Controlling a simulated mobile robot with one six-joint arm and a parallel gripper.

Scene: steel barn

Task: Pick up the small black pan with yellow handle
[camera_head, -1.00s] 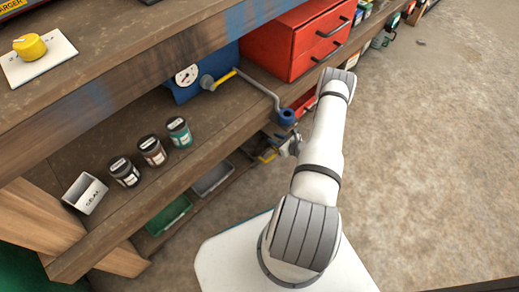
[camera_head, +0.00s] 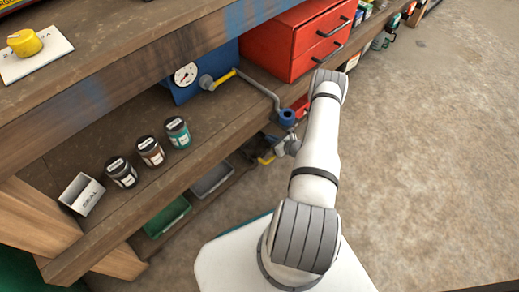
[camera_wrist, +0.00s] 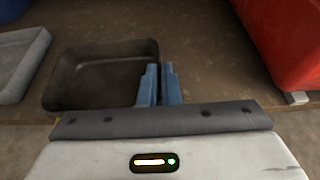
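The small black pan (camera_wrist: 100,80) is a dark rectangular tray in the wrist view, flat on the brown low shelf. In the head view, a yellow part (camera_head: 267,159), which looks like its handle, shows just below my gripper (camera_head: 289,147). The pan itself is mostly hidden there. In the wrist view, my gripper's two blue fingers (camera_wrist: 160,85) are close together at the pan's right wall, with a narrow gap between them. I cannot tell whether they press on the wall. The gripper body hides the pan's near edge.
A grey tray (camera_wrist: 22,62) lies left of the pan and a red bin (camera_wrist: 285,45) stands to its right. Above are a shelf with several jars (camera_head: 150,151), a blue gauge unit (camera_head: 190,77) and a red drawer cabinet (camera_head: 300,42). Bare floor (camera_head: 430,150) lies right.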

